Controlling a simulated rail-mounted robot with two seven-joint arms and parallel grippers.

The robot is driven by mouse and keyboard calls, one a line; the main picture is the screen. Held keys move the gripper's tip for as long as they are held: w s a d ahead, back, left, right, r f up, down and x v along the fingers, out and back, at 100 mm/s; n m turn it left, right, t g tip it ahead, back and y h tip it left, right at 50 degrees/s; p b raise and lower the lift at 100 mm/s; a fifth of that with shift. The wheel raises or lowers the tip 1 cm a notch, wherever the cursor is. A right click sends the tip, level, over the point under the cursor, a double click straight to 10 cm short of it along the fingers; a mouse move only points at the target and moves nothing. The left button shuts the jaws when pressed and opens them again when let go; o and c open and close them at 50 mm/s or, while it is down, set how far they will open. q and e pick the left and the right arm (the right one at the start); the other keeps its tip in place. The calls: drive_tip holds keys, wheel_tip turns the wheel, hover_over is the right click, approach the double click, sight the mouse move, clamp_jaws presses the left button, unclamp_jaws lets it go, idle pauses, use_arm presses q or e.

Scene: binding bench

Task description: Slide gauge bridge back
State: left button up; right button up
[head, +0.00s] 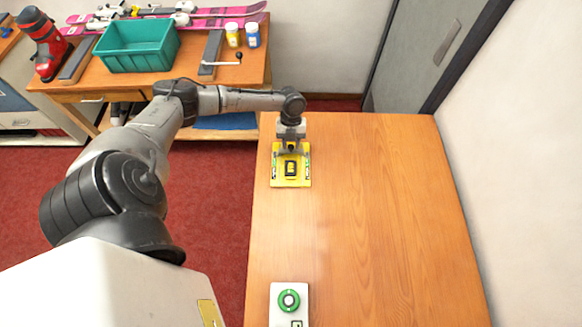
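A yellow plate with pale strips along its sides, which looks like the gauge (291,181), lies near the far left end of the wooden bench. A small black and yellow block (291,168), possibly the bridge, sits at the middle of the plate. My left gripper (291,149) points down over the far edge of the plate, just behind the block. Its fingers are too small to tell whether they are open or touching anything. My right gripper is not in view.
The wooden bench (370,220) is otherwise clear.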

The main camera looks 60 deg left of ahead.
use_arm(q)
wheel_tip(320, 180, up, 5)
drive_tip(key=p, duration=0.4)
drive_tip(key=shift+r, duration=0.1)
drive_tip(key=shift+r+p, duration=0.7)
drive_tip(key=shift+r, duration=0.2)
wheel_tip(320, 180, up, 2)
drive_tip(key=shift+r+p, duration=0.2)
drive_tip(key=shift+p, duration=0.75)
